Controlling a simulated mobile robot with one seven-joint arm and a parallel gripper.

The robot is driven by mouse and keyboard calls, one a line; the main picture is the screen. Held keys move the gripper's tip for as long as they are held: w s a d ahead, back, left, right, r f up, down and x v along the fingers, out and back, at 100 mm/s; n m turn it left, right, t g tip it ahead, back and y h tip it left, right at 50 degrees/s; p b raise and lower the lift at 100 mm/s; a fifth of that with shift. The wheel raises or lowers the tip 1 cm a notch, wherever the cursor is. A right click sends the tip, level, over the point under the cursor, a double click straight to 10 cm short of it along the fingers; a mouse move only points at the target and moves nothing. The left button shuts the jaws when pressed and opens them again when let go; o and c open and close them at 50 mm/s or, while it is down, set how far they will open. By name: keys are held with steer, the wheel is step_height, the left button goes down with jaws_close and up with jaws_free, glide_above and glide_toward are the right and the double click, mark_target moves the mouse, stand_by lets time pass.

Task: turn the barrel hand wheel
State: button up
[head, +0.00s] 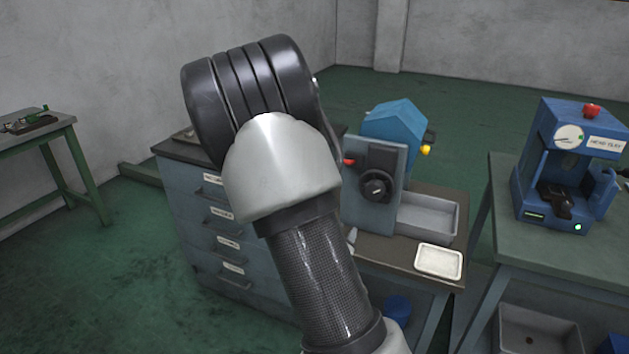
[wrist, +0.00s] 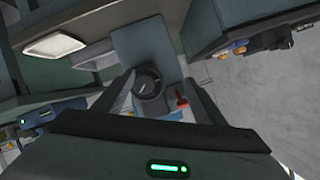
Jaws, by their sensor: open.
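The barrel hand wheel (head: 377,186) is a round black wheel on the upright grey front plate of a blue machine (head: 396,122). In the wrist view the wheel (wrist: 149,84) lies ahead, between the two finger outlines and nearer the left one. My gripper (wrist: 160,78) is open, with nothing held between its fingers. The wheel looks apart from the fingers, but the exact gap cannot be told. In the head view my arm fills the middle and hides the gripper. A red-tipped lever (head: 349,161) sticks out left of the wheel; its red part (wrist: 182,98) shows beside the right finger.
A white tray (head: 439,262) and a grey bin (head: 428,216) sit on the bench by the machine. A drawer cabinet (head: 190,195) stands behind my arm. Another blue machine (head: 567,165) is on the right table. Green floor is open at left.

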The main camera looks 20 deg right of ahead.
mark_target(373, 194)
steer(key=s+d+f+t+h+b, duration=0.2)
steer(key=d+h, duration=0.2)
steer(key=d, duration=0.1)
steer(key=x, duration=1.7)
steer(key=shift+d+r, duration=0.2)
steer(key=shift+r, duration=0.05)
steer(key=c, duration=1)
steer(key=shift+b, duration=0.3)
